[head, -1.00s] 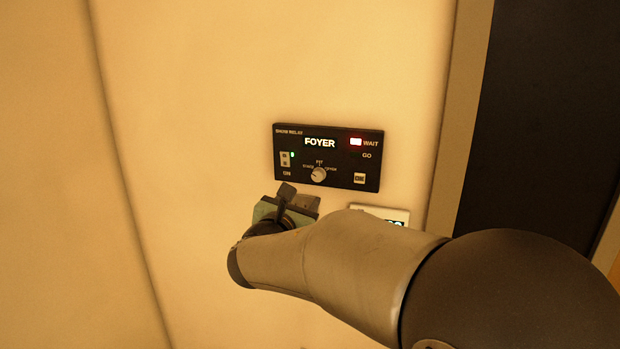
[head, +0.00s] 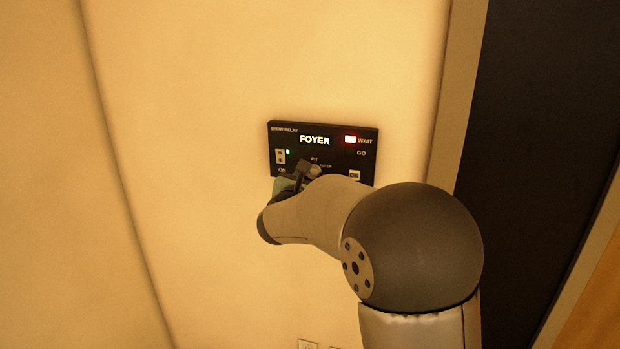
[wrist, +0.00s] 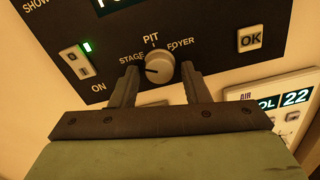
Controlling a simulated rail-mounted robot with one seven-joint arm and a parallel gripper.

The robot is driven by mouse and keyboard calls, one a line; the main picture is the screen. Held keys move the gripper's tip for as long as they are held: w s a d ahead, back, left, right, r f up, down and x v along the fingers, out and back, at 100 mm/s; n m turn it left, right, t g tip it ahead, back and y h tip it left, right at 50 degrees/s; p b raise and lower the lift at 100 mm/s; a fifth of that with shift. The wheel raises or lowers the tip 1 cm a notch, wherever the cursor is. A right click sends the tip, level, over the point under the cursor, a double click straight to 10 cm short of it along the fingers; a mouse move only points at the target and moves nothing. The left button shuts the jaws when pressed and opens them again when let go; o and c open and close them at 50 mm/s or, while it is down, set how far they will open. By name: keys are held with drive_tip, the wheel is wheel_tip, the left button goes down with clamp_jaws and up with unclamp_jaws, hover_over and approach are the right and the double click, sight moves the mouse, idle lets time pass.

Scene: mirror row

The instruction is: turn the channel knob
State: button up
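The channel knob (wrist: 160,68) is a round pale dial on the black relay panel (head: 350,137), with STAGE, PIT and FOYER printed around it. Its dark pointer mark is on the left, toward STAGE. The panel's display (head: 315,140) reads FOYER. My gripper (wrist: 157,74) is open, with one finger on each side of the knob; I cannot tell whether either finger touches it. In the head view my gripper (head: 306,171) is in front of the panel's lower middle and hides most of the knob.
An ON switch (wrist: 76,62) with a green light is left of the knob, and an OK button (wrist: 250,39) is right. A white AIR unit (wrist: 268,101) showing 22 is below right. A dark doorway (head: 540,120) is at right.

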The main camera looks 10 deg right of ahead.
drive_tip(key=c, duration=0.7)
